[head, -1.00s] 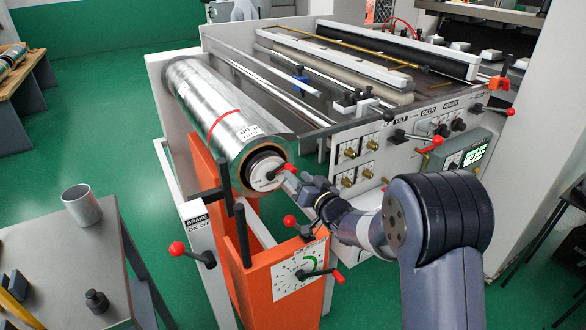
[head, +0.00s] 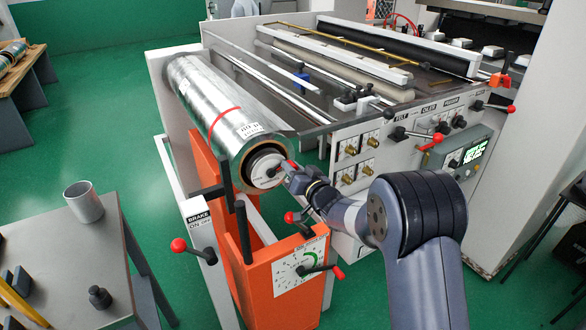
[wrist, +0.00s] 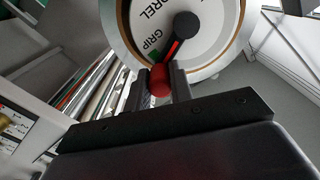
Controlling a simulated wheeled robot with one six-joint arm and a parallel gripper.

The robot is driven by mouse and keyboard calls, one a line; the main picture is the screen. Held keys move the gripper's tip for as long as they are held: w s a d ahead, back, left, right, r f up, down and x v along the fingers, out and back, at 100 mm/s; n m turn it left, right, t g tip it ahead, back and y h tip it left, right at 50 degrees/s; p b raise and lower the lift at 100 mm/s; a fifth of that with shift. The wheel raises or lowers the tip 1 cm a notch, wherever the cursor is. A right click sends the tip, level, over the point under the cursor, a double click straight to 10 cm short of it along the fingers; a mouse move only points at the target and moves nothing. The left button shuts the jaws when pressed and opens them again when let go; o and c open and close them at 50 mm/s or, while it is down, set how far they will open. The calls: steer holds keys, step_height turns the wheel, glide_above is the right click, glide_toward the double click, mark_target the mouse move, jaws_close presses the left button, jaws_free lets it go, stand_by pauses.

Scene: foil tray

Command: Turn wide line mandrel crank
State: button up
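The mandrel crank is a short black arm on a black hub (wrist: 186,25), ending in a red knob (wrist: 160,80). It turns on a white round face (wrist: 215,40) lettered "GRIP", with a green mark beside the word and a red stripe by the arm. In the head view this white face (head: 264,172) sits in the near end of the foil roll (head: 208,100). My gripper (wrist: 161,84) has one finger on each side of the red knob, closed onto it. In the head view my gripper (head: 292,172) is at the knob and partly hides the crank.
Below the roll stands an orange frame (head: 253,300) with a dial plate (head: 300,268) and red-knobbed levers. A brake lever (head: 178,245) juts out at left. A grey table (head: 50,245) holds a cup (head: 84,202).

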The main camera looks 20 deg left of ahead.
jaws_close()
